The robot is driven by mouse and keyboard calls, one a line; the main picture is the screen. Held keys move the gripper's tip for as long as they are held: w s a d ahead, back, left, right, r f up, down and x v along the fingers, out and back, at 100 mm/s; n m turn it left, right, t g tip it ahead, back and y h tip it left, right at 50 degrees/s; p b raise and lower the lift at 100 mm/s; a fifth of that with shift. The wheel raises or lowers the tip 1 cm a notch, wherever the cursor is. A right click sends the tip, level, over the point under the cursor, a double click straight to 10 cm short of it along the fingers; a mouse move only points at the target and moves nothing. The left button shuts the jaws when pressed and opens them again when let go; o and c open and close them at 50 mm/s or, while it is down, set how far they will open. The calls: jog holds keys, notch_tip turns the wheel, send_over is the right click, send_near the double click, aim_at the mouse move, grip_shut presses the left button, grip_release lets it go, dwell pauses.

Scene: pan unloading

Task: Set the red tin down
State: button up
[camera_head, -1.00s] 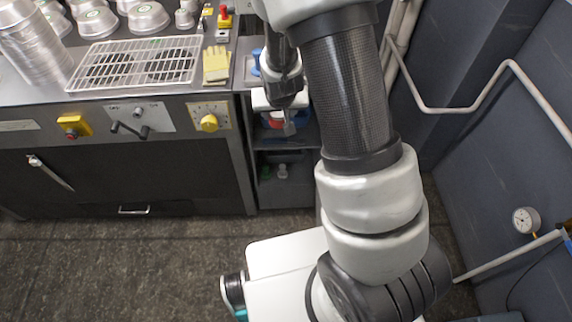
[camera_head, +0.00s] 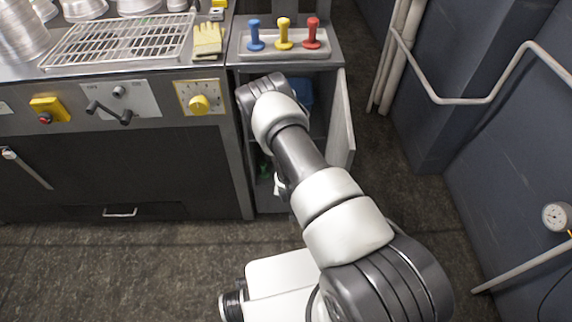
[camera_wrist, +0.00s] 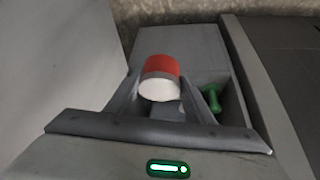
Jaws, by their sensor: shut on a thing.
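The red tin (camera_wrist: 162,68), with a red side, a grey band and a pale end, is in the wrist view. My gripper (camera_wrist: 163,88) is shut on it, one finger at each side. Below and behind the tin are grey panels of the cupboard; I cannot tell whether the tin touches a surface. In the head view my arm reaches into the open cupboard (camera_head: 262,192) under the counter, and it hides the gripper and the tin.
A green handled thing (camera_wrist: 211,98) stands just right of my gripper. The cupboard door (camera_head: 341,125) stands open on the right. A blue thing (camera_head: 302,90) is inside the cupboard. Above, a tray (camera_head: 285,53) holds blue, yellow and red handled pieces. A wire rack (camera_head: 118,42) lies left.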

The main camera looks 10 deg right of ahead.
jog(key=f, duration=0.3)
jog(key=shift+s+d, duration=0.3)
jog(key=shift+s, duration=0.1)
jog(key=w+d+b, duration=0.1)
jog(key=w+d, duration=0.1)
jog(key=w, duration=0.3)
jog(key=w+d+b, duration=0.2)
jog(key=w+d, duration=0.1)
jog(key=w, duration=0.2)
jog(key=w+d+b, duration=0.1)
jog(key=w+d, duration=0.1)
jog(key=w, duration=0.3)
jog(key=shift+w+d+f+b, duration=0.15)
jog(key=shift+w+d+b, duration=0.1)
jog(key=shift+w+b, duration=0.15)
jog(key=shift+w+d+f, duration=0.1)
jog(key=shift+w+d, duration=0.05)
jog(key=shift+w, duration=0.05)
jog(key=shift+f+b, duration=0.7)
jog(key=shift+f, duration=0.85)
jog(key=shift+f, duration=0.2)
jog(key=o, duration=0.9)
